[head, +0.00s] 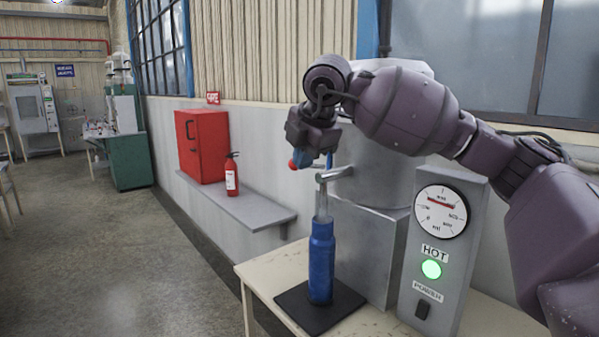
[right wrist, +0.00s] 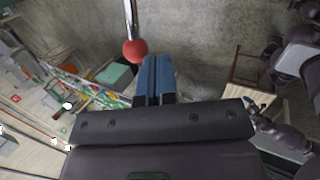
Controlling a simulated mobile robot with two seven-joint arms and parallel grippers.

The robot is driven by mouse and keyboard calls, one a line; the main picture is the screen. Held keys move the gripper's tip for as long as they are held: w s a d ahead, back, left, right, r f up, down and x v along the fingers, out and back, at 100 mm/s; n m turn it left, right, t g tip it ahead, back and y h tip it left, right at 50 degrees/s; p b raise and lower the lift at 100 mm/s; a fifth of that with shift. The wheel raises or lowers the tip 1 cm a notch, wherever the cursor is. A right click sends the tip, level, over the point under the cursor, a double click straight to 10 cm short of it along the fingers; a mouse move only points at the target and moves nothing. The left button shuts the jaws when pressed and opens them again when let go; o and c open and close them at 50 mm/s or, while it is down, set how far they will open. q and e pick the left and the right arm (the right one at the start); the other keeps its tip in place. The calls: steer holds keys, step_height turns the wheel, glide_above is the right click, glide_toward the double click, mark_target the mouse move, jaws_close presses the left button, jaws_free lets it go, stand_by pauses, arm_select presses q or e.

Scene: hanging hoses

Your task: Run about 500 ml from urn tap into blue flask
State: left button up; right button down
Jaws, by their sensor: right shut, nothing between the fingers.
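The blue flask (head: 321,262) stands upright on a dark mat (head: 296,306), under the spout of the urn tap (head: 333,174). A pale, see-through column joins spout and flask top; I cannot tell whether it is running water or a clear part. The metal urn (head: 378,187) stands behind. My right gripper (head: 304,156) is shut and empty above the tap, close to the red lever knob (head: 293,165). In the right wrist view its blue fingers (right wrist: 156,66) are together just right of the knob (right wrist: 135,50); contact is unclear. My left gripper is out of view.
A grey panel beside the urn carries a round gauge (head: 441,211), a lit green HOT lamp (head: 431,269) and a dark switch (head: 422,310). A wall shelf (head: 250,210) at left holds a red fire extinguisher (head: 232,176) and a red cabinet (head: 203,145).

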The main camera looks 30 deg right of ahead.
steer(key=v, duration=0.6)
steer(key=shift+r, duration=0.15)
steer(key=shift+s, duration=0.1)
